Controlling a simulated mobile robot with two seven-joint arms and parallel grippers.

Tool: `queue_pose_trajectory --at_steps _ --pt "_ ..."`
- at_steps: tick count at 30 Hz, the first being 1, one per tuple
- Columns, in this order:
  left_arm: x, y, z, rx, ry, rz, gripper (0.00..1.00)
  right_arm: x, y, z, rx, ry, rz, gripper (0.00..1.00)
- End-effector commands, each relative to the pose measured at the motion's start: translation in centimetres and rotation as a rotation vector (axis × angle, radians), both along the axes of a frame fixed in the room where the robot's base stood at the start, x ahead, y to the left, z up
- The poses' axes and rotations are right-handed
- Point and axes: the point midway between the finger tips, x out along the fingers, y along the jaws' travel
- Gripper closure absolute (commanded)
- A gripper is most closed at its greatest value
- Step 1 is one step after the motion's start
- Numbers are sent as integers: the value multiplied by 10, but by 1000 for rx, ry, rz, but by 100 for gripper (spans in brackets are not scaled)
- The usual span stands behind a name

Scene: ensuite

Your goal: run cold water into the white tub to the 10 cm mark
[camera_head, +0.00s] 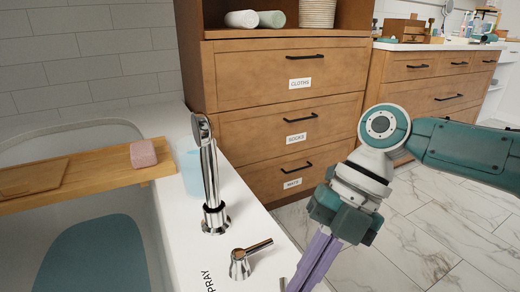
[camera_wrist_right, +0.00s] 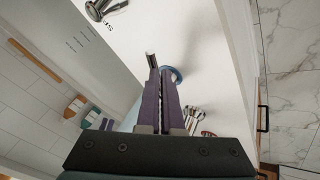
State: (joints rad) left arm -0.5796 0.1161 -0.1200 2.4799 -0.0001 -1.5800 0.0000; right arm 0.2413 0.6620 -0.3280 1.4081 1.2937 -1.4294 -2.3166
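The white tub (camera_head: 144,213) fills the lower left of the head view. A teal patch (camera_head: 92,255) lies on its floor; I cannot tell whether any water covers it. My right gripper (camera_head: 310,275) is over the tub's right rim, its purple fingers pointing down. In the right wrist view the fingers (camera_wrist_right: 160,75) are close together. A short metal lever end (camera_wrist_right: 151,60) shows by their tips, and a blue ring (camera_wrist_right: 176,74) sits just behind them. The fingers hide the part between; contact is unclear. My left gripper is out of view.
A hand shower (camera_head: 208,180) and a lever marked SPRAY (camera_head: 240,264) stand on the rim. A wooden tray (camera_head: 95,184) with a pink block (camera_head: 143,154) crosses the tub. A labelled drawer cabinet (camera_head: 270,82) stands behind. Marble floor (camera_head: 415,235) is clear at right.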

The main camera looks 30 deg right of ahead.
Motion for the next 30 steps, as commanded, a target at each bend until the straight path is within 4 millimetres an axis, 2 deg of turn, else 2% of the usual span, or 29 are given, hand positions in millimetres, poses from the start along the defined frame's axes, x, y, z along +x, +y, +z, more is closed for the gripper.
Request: queue_pose_trajectory --at_steps 9,13,24,30 --pt "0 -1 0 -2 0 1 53 0 -2 -2 -8 0 -4 100" --pt "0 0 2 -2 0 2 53 1 -5 4 -8 -1 -4 100" --pt "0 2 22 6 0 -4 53 1 -42 63 -6 -2 -2 100" --pt "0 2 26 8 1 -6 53 1 -54 80 -2 -1 0 100"
